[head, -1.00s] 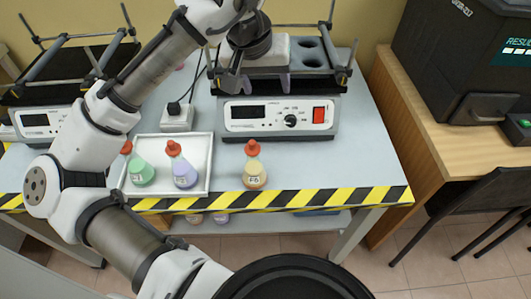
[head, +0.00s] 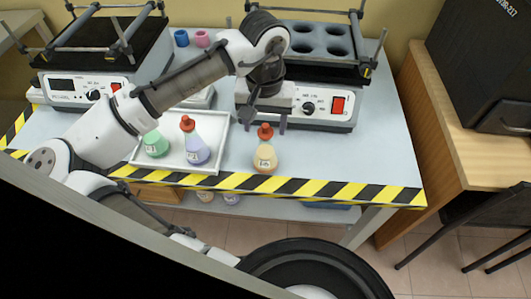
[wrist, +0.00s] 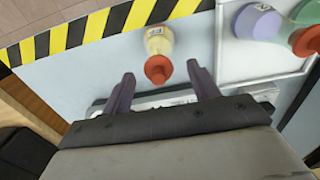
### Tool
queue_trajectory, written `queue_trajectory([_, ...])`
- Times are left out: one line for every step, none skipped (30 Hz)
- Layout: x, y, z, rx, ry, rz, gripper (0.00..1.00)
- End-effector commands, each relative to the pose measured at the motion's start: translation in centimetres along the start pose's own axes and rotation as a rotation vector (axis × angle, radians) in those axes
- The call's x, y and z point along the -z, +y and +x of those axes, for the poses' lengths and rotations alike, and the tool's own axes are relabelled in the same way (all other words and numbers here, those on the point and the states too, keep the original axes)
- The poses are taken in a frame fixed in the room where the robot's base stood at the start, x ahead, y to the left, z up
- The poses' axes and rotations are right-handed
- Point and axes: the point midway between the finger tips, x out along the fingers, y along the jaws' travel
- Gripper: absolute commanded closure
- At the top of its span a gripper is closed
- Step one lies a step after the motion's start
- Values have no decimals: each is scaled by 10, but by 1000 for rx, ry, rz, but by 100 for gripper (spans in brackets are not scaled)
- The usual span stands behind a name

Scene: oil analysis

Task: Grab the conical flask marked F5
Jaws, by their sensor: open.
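The flask marked F5 (head: 265,157) holds pale orange liquid and has a red-orange stopper. It stands upright on the table, right of the tray and behind the striped front edge. In the wrist view the flask (wrist: 159,40) lies ahead of my gripper (wrist: 160,73), its stopper close to the gap between the two purple fingertips. My gripper (head: 262,123) is open and empty, just behind the flask in the head view. The fingers stand apart and do not appear to touch the flask.
A white tray (head: 222,140) to the left holds a purple flask (head: 195,150) and a green flask (head: 155,144). A shaker with a red switch (head: 320,105) stands right behind my gripper. The table right of the flask is clear.

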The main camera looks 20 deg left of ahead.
Motion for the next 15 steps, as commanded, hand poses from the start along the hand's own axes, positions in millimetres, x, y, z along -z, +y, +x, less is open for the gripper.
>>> queue_trajectory([0,0,4,0,-2,0,40])
queue_trajectory([-1,0,7,0,-3,0,40])
queue_trajectory([-1,0,13,1,-3,-1,40])
queue_trajectory([-1,0,18,1,-3,-1,40])
queue_trajectory([-1,1,22,1,-3,-1,40])
queue_trajectory([-1,1,28,0,-3,-1,40])
queue_trajectory([-1,1,33,1,-3,-1,40])
queue_trajectory([-1,1,37,0,-2,-1,40])
queue_trajectory([-1,1,42,0,-2,0,40])
queue_trajectory([-1,1,45,0,-2,0,40])
queue_trajectory([-1,2,47,-1,-1,0,40])
queue_trajectory([0,2,49,-1,0,0,40])
queue_trajectory([0,2,50,-1,0,1,40])
queue_trajectory([0,2,50,-1,0,1,40])
queue_trajectory([0,2,51,-1,0,1,40])
